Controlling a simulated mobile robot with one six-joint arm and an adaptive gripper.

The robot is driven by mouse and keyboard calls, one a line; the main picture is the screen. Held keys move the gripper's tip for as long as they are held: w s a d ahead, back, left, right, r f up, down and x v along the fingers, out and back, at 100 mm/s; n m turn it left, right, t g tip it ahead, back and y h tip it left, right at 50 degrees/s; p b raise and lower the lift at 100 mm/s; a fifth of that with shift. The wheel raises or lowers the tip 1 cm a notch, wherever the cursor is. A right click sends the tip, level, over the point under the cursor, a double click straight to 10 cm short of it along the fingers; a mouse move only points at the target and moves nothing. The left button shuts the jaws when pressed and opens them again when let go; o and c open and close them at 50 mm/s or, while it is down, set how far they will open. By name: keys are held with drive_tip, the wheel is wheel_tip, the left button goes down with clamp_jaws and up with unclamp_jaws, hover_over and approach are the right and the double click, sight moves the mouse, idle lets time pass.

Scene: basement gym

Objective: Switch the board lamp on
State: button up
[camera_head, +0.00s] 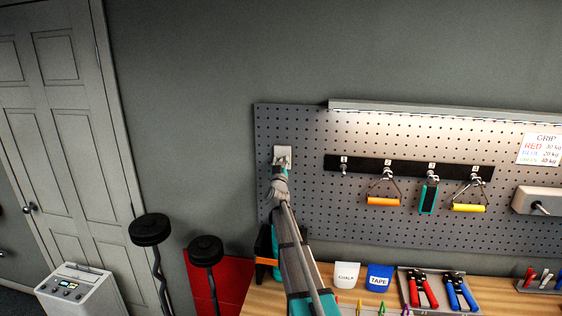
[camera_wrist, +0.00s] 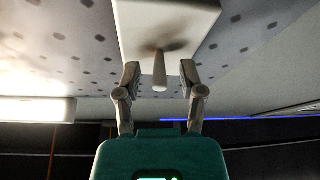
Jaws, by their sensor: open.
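The board lamp (camera_head: 440,110) is a long bar along the top of the pegboard. Its underside glows and the board below it is brightly lit. It also shows as a bright strip in the wrist view (camera_wrist: 35,110). A pale switch plate (camera_head: 283,153) is on the board's left part; in the wrist view the plate (camera_wrist: 185,22) carries a short toggle lever (camera_wrist: 160,74). My gripper (camera_head: 281,176) is at the plate, partly covering it. In the wrist view my gripper (camera_wrist: 163,78) is open, its fingers on either side of the lever, with gaps visible.
The pegboard (camera_head: 310,215) has a black rail (camera_head: 405,168) with several hanging handles. Below, the wooden bench (camera_head: 260,303) holds hand grippers, a chalk cup (camera_head: 346,276) and a tape cup (camera_head: 380,277). Barbells (camera_head: 150,230) stand at the left, near the white door (camera_head: 70,110).

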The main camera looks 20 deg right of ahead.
clamp_jaws()
drive_tip(key=shift+r+p, duration=0.2)
drive_tip(key=shift+p, duration=0.3)
drive_tip(key=shift+r+g+p, duration=0.1)
drive_tip(key=shift+g+p, duration=0.25)
drive_tip(key=shift+g, duration=0.05)
drive_tip(key=shift+g+p, duration=0.3)
drive_tip(key=shift+p, duration=0.25)
drive_tip(key=shift+d+r+g+y+p, duration=0.15)
drive_tip(key=shift+g+y+p, duration=0.95)
drive_tip(key=shift+p, duration=1.5)
unclamp_jaws()
drive_tip(key=shift+w, duration=0.1)
